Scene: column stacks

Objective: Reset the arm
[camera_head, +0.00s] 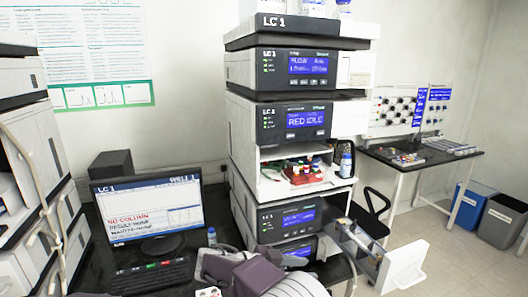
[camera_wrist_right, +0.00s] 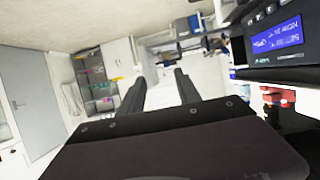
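My right gripper (camera_head: 262,274) is a dark purple-grey body at the bottom centre of the head view, in front of the lower part of the instrument stack. In the right wrist view the two dark fingers of this gripper (camera_wrist_right: 160,80) stand apart with nothing between them. My pale arm link lies beside it in the head view. No left fingers can be seen.
The LC 1 stack (camera_head: 292,70) stands close behind my right gripper. Its tray of red-topped vials (camera_head: 302,172) is exposed. A white panel (camera_head: 403,266) sticks out at lower right. A monitor (camera_head: 148,207) and keyboard (camera_head: 150,277) are at left. Open floor lies at far right.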

